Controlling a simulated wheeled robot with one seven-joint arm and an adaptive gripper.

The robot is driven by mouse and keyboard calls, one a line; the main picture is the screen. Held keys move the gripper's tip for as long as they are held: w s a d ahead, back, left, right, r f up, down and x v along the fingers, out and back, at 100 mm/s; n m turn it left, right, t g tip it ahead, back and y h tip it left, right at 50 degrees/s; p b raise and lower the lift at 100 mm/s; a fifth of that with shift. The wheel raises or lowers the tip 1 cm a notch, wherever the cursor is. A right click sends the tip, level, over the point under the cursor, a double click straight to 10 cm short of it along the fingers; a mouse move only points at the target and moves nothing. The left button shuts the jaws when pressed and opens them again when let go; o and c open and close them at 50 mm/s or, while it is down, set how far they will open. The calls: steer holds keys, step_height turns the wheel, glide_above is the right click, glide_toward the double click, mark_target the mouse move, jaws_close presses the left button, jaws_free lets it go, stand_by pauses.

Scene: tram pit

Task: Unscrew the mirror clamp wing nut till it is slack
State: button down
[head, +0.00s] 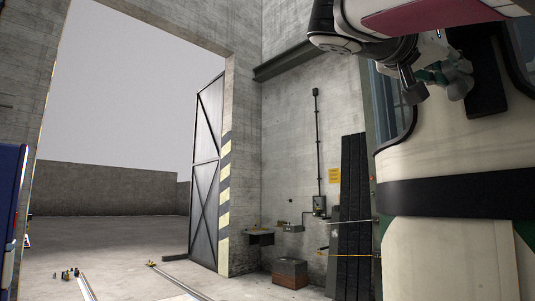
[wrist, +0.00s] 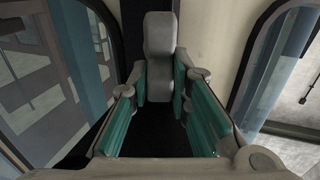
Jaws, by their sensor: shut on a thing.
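The wing nut (wrist: 160,35) is a large grey piece with two rounded lobes, standing upright in the wrist view. My gripper (wrist: 160,78) has green-padded fingers, one on each side of the nut, and is shut on it. The head view shows my gripper (head: 443,73) at the upper right, with the grey nut (head: 460,86) at its tips. Behind the nut is a black upright plate (head: 487,80) on the tram front, seemingly the clamp. The nut's thread is hidden, so I cannot tell how tight it is. No mirror can be made out.
The cream tram front (head: 430,155) with a black band fills the right, with dark windows beside the plate. Concrete walls, an open metal door (head: 207,170), dark upright panels (head: 352,210) and a brown box (head: 290,273) stand farther left. The floor between is mostly clear.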

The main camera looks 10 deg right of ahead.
steer(key=shift+n, duration=0.3)
steer(key=n, duration=0.2)
steer(key=n+p, duration=0.1)
steer(key=n, duration=0.2)
steer(key=shift+w+a+n, duration=0.2)
steer(key=shift+w+n, duration=0.1)
steer(key=shift+w, duration=0.1)
steer(key=n, duration=0.2)
steer(key=n+p, duration=0.2)
steer(key=n, duration=0.1)
steer(key=shift+w+a+f+n, duration=0.1)
steer(key=shift+w+f+n, duration=0.2)
steer(key=shift+f, duration=0.1)
steer(key=c, duration=1.5)
jaws_free()
steer(key=v, duration=1.2)
steer(key=shift+w, duration=0.1)
steer(key=shift+f, duration=0.1)
